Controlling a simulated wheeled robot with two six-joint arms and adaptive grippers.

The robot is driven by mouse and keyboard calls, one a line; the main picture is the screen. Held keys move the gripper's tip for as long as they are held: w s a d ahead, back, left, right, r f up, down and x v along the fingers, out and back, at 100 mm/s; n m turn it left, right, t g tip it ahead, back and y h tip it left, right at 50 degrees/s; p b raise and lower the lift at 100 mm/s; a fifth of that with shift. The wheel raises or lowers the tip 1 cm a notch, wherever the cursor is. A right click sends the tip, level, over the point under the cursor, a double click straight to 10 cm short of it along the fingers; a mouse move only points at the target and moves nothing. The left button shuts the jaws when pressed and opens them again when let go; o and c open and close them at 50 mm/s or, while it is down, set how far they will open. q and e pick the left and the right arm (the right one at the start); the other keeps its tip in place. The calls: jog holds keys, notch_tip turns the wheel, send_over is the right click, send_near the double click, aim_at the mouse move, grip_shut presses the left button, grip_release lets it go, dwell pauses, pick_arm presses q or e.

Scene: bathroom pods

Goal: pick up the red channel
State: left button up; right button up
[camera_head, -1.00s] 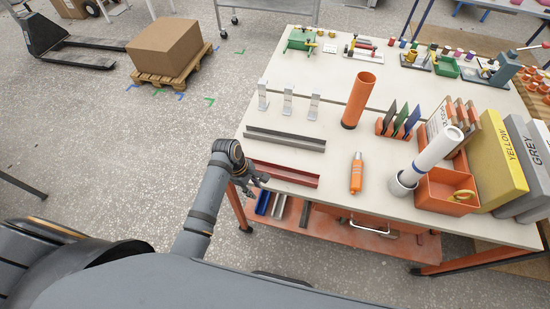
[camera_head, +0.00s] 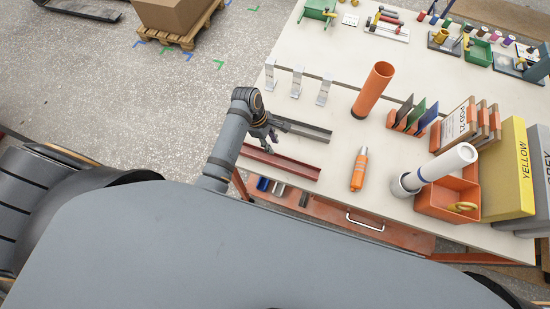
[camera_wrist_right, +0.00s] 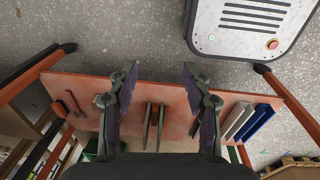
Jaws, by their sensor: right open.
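The red channel (camera_head: 281,162) lies lengthwise near the front edge of the white tabletop in the head view. My left gripper (camera_head: 268,140) is over or beside its left end, at the table's left edge; contact and the spread of its fingers are too small to tell. A grey channel (camera_head: 305,131) lies just behind the red one, partly hidden by the left gripper. My right gripper (camera_wrist_right: 160,82) shows only in the right wrist view. It is open, with fingers wide apart above an orange shelf, and the red channel is not recognisable there.
In the right wrist view, a blue channel (camera_wrist_right: 258,122) and a pale channel (camera_wrist_right: 238,120) lie on the orange shelf (camera_wrist_right: 80,85).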

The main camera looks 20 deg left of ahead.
aim_at(277, 154)
pick_arm(q)
jog(key=shift+p+x, duration=0.8)
jog(key=shift+x, duration=1.55)
jog(key=shift+d+f, duration=0.15)
jog(key=shift+f, duration=0.15)
jog(key=c, duration=0.5)
grip_shut()
pick_arm(e)
jog(key=shift+t, duration=0.3)
jog(key=shift+w+d+r, duration=0.1)
jog(key=shift+w+r, duration=0.45)
jog(key=shift+w, duration=0.35)
jog(key=shift+w+d+r, duration=0.1)
jog(key=shift+w+r, duration=0.45)
jog(key=shift+w, duration=0.3)
